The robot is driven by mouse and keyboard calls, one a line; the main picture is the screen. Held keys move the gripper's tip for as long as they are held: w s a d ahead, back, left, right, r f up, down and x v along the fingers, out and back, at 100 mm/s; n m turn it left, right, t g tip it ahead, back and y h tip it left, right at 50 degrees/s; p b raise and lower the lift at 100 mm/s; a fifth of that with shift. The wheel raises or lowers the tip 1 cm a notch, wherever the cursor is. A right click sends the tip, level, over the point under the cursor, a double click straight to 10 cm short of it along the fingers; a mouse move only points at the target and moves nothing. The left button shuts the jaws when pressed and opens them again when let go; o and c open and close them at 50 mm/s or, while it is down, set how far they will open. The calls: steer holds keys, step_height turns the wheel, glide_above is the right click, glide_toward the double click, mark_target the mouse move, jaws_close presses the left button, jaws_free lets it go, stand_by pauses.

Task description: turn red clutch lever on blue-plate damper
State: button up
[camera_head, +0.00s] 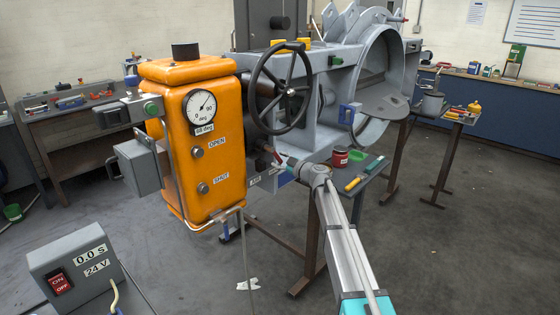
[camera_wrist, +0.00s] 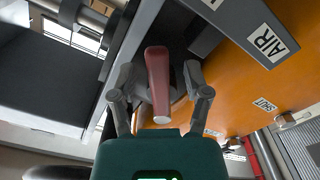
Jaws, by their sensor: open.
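The red clutch lever (camera_wrist: 158,75) runs lengthwise between the two fingers of my gripper (camera_wrist: 159,82) in the wrist view. The fingers are open, one on each side of the lever, with a gap visible on both sides. In the head view my gripper (camera_head: 284,162) is at the side of the orange actuator box (camera_head: 215,145), below the black handwheel (camera_head: 283,88). Only a little red of the lever shows there. The box's dial (camera_head: 201,107) has a label reading 68 deg.
A small table with a red can (camera_head: 340,158) and a screwdriver (camera_head: 353,184) stands just right of my gripper. An AIR label (camera_wrist: 270,43) shows beside the lever.

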steer(key=shift+s+d, duration=0.4)
steer(key=shift+d, duration=0.1)
steer(key=shift+s+d, duration=0.15)
stand_by(0.3)
steer(key=shift+v, duration=2.95)
steer(key=s+d+f+m+g+h, duration=0.35)
steer(key=s+f, duration=0.25)
steer(key=s, duration=0.5)
steer(key=s+d+f+m+g+h, duration=0.35)
steer(key=s+d+f+m, duration=0.2)
steer(key=s, duration=0.55)
steer(key=s+d+f+m+g+h, duration=0.35)
steer(key=s+f, duration=0.25)
steer(key=s, duration=0.5)
steer(key=s+d+f+m+h, duration=0.1)
steer(key=s+d+m+h, duration=0.35)
steer(key=s+d, duration=0.25)
step_height(320, 180, up, 13)
steer(key=p, duration=1.3)
steer(key=shift+a+r+y+p, duration=0.2)
steer(key=shift+r+y+p, duration=0.1)
steer(key=shift+y, duration=0.1)
